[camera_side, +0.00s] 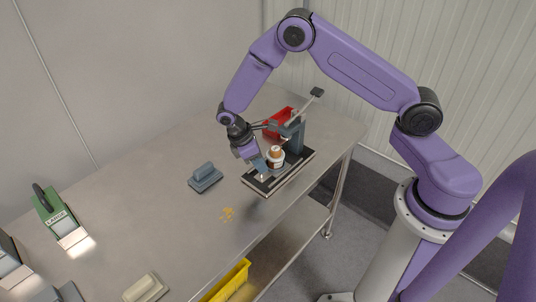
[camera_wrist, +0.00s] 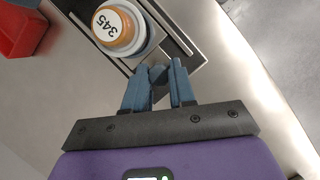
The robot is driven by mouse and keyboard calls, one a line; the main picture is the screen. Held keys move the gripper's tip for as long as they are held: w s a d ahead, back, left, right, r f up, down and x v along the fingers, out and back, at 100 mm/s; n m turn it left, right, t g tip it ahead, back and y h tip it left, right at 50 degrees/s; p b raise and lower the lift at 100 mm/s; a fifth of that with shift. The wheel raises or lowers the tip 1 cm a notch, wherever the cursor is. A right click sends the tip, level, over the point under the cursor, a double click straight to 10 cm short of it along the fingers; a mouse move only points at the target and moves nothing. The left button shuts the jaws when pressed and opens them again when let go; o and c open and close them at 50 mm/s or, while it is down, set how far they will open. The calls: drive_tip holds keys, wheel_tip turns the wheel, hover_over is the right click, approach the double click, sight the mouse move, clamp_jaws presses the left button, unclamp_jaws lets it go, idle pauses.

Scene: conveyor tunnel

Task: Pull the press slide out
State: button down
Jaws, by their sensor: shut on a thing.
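The press (camera_side: 297,137) stands near the table's right edge, with a dark upright, a raised lever and a flat base with rails. Its slide carries a white and orange round piece (camera_side: 276,157). In the wrist view this piece (camera_wrist: 117,27) is marked "345" and sits on a light round seat between the rails. My gripper (camera_side: 262,175) is at the front end of the press base. In the wrist view my gripper (camera_wrist: 158,75) is shut on the slide's small dark handle (camera_wrist: 158,74), mostly hidden between the blue fingers.
A red bin (camera_side: 279,122) stands behind the press; it also shows in the wrist view (camera_wrist: 22,32). A blue-grey block (camera_side: 205,176) lies left of the press. A green device (camera_side: 60,218) stands at the far left. A yellow crate (camera_side: 228,283) is below the edge.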

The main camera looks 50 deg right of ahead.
drive_tip(key=shift+a, duration=2.2)
drive_tip(key=c, duration=0.9)
unclamp_jaws()
drive_tip(key=shift+r, duration=0.2)
drive_tip(key=v, duration=1.7)
drive_tip(key=shift+w+a, duration=0.1)
drive_tip(key=shift+a, duration=0.05)
